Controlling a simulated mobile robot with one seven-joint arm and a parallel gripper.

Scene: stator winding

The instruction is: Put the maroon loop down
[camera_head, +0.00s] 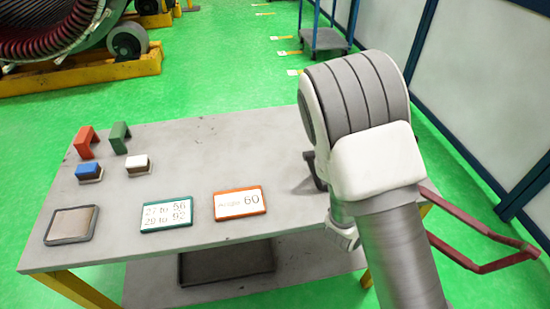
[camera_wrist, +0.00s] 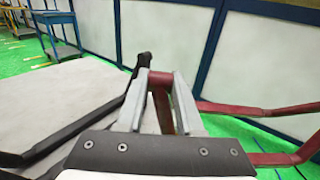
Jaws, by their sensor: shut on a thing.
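The maroon loop (camera_head: 480,225) sticks out to the right of my arm in the head view, past the right end of the grey table (camera_head: 180,245). In the wrist view the loop (camera_wrist: 235,109) passes between the fingers of my gripper (camera_wrist: 160,80), which is shut on it. Its free end reaches right, over the green floor. In the head view my arm hides the gripper and the held part. A black bar (camera_wrist: 112,112) runs left of the fingers over the table top; I cannot tell whether it joins the loop.
On the table stand a red bracket (camera_head: 86,141), a green bracket (camera_head: 119,136), a blue-topped block (camera_head: 88,170), a white-topped block (camera_head: 137,163), a dark tray (camera_head: 70,224) and two signs, green-framed (camera_head: 166,214) and orange-framed (camera_head: 240,202). The table's middle is clear. A wall (camera_head: 485,80) rises at right.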

